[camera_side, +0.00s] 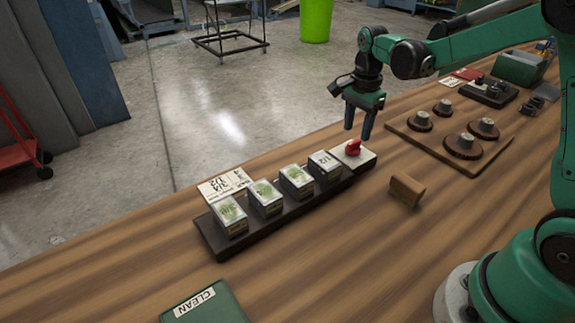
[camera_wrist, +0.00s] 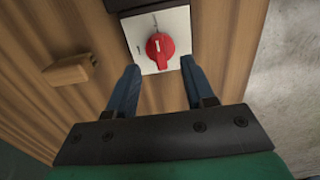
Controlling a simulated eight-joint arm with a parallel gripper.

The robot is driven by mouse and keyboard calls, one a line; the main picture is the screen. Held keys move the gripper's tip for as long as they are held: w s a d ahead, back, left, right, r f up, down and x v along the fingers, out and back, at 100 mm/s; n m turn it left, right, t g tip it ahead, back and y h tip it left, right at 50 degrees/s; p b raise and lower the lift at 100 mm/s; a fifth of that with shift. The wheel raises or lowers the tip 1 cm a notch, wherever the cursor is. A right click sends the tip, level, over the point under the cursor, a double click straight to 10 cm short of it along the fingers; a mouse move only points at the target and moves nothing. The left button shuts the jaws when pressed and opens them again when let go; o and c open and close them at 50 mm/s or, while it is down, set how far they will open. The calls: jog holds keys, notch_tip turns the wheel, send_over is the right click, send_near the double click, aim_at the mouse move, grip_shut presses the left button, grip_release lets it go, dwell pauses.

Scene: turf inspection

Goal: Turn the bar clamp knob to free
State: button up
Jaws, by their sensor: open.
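The red knob (camera_side: 353,147) sits on a pale plate (camera_side: 366,157) at the far right end of a dark rack. In the wrist view the knob (camera_wrist: 160,47) is a round red dial with a raised grip, on a white plate (camera_wrist: 138,28) with dark marks. Its pointer looks roughly towards the top of that picture; the marks are too small to read. My gripper (camera_side: 359,134) is open and empty, pointing down just above the knob. In the wrist view its two blue fingers (camera_wrist: 159,80) are apart, on either side of the plate's lower edge, not touching the knob.
A wooden block (camera_side: 406,190) lies right of the knob. A board (camera_side: 409,139) with several round pieces is at the back right. A green CLEAN box (camera_side: 215,308) is in front.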

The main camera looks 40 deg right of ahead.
aim_at(354, 142)
jog(key=shift+f, duration=1.6)
grip_shut()
jog(key=shift+n, duration=0.3)
jog(key=n, duration=1.3)
jog(key=shift+n, duration=2.1)
